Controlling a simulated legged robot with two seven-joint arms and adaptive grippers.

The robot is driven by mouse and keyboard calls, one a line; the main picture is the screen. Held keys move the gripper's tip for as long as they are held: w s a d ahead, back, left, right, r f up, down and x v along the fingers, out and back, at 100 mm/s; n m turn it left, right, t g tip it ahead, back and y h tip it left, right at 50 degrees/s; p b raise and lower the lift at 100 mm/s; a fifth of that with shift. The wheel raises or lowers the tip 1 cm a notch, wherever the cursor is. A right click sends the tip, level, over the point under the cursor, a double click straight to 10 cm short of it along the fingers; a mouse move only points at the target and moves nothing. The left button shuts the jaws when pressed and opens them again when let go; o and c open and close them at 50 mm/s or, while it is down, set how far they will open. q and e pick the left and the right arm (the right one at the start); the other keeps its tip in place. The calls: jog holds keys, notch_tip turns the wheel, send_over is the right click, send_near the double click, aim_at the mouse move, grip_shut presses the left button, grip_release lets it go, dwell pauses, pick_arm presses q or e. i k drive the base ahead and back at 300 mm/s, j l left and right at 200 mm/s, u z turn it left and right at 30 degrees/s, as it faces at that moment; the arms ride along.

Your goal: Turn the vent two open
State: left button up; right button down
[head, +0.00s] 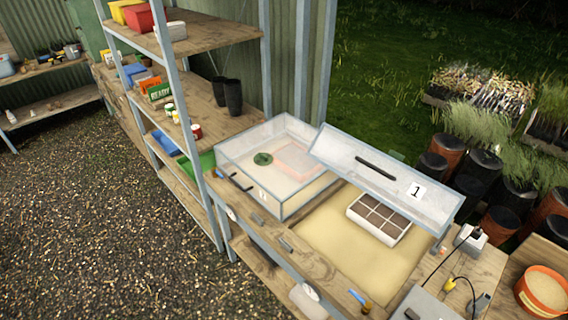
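A clear-lidded box (244,199) stands shut on the wooden bench in the middle of the view. A dark green round disc (263,159) shows on or through its lid, perhaps a vent; I cannot tell whether it is open or shut. A small white label (263,195) is on the box's front, its number too small to read surely. To its right, a clear lid (330,147) marked 1 is tilted up over a sandy bed. A vent marked two cannot be made out with certainty. Neither of my grippers is in view.
A seedling tray (379,218) sits on the sand under the raised lid. Shelving (182,80) with a metal post stands left of the boxes. Plugs and cables (470,237) and an orange tub (543,291) lie at right. Open gravel (90,220) is at left.

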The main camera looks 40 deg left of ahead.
aim_at(261, 158)
jog(key=u, duration=1.55)
jog(key=l, duration=0.6)
jog(key=i+j, duration=0.55)
jog(key=j, duration=0.25)
jog(key=i+z, duration=0.05)
